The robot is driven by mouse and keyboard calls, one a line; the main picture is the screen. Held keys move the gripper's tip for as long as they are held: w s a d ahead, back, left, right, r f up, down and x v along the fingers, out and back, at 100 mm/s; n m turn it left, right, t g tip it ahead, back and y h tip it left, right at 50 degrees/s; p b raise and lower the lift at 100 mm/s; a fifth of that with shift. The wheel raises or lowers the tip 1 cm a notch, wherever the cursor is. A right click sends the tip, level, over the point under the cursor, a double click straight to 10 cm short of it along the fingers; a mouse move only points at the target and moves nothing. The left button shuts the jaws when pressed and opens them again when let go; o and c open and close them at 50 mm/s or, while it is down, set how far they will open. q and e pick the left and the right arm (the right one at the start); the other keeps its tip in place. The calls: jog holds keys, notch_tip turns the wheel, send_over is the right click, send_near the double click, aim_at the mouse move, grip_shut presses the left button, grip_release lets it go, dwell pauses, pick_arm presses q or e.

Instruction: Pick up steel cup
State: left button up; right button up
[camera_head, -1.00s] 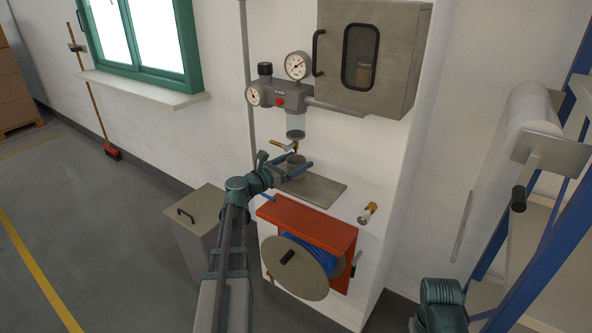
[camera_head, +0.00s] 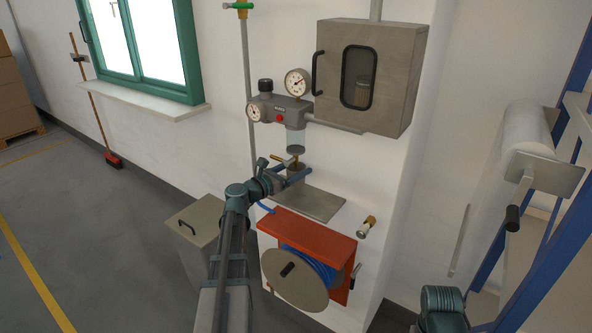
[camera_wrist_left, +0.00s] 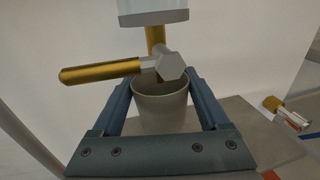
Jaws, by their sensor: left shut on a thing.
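The steel cup (camera_wrist_left: 162,112), a plain grey cylinder open at the top, is between the two fingers of my left gripper (camera_wrist_left: 162,98) in the left wrist view. My left gripper (camera_head: 297,178) is shut on the cup and holds it upright, just under the brass drain valve (camera_wrist_left: 100,72). The valve's outlet overlaps the cup's mouth in the wrist view. In the head view the cup is small and mostly hidden by the gripper, above the grey shelf plate (camera_head: 318,205). My right gripper is out of view.
The clear filter bowl (camera_head: 296,139) and gauge unit (camera_head: 280,112) are directly above. An orange hose reel (camera_head: 308,240) is below the plate. A brass fitting (camera_head: 367,226) is to the right. A grey cabinet (camera_head: 370,75) hangs upper right.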

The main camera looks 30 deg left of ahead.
pick_arm(q)
jog(key=v, duration=1.8)
jog(key=shift+r, duration=0.55)
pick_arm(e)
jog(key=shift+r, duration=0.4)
